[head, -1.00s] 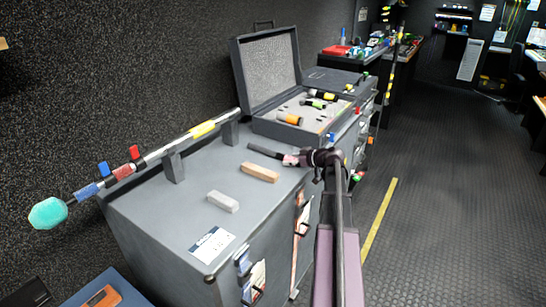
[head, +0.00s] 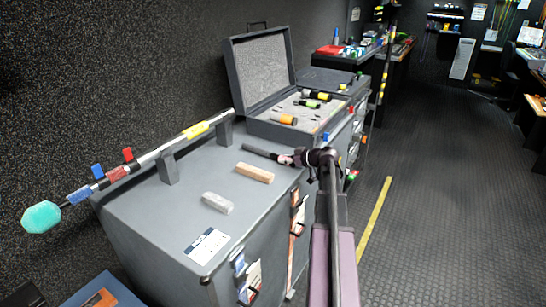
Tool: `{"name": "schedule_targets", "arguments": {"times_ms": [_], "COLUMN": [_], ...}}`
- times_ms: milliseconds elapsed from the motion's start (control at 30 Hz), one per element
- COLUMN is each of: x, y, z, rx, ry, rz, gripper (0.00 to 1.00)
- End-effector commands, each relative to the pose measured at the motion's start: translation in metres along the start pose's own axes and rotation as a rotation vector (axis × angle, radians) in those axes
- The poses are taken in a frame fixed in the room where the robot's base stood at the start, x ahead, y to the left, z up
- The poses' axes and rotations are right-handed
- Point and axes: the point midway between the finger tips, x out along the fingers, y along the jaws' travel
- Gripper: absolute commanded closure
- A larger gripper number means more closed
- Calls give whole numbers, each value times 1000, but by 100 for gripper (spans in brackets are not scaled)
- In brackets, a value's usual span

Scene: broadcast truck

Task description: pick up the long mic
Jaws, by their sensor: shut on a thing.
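The long mic (head: 261,151) is a thin dark rod. In the head view it sticks out to the left from my gripper (head: 286,159). My gripper is shut on its right end, near the right edge of the grey cabinet top. The mic appears just above the cabinet top, in front of the open case; the exact gap cannot be told. My wrist and arm hide part of the cabinet's right side, and the fingertips are small in view.
An open grey case (head: 258,118) holds several shorter mics with coloured bands. A wooden block (head: 255,173) and a grey block (head: 218,203) lie on the cabinet (head: 185,222). A boom pole with a teal ball (head: 41,217) rests on supports at left. Floor at right is clear.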

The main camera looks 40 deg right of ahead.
Motion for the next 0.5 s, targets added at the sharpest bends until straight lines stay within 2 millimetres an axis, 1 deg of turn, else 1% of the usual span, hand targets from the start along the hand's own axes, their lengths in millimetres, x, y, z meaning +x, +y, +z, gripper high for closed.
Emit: {"name": "schedule_targets", "arguments": {"times_ms": [267, 500], "x": [-1, -6], "y": [0, 0], "z": [-4, -16], "rx": [0, 0], "ry": [-1, 0], "rz": [0, -1], "gripper": [100, 100]}}
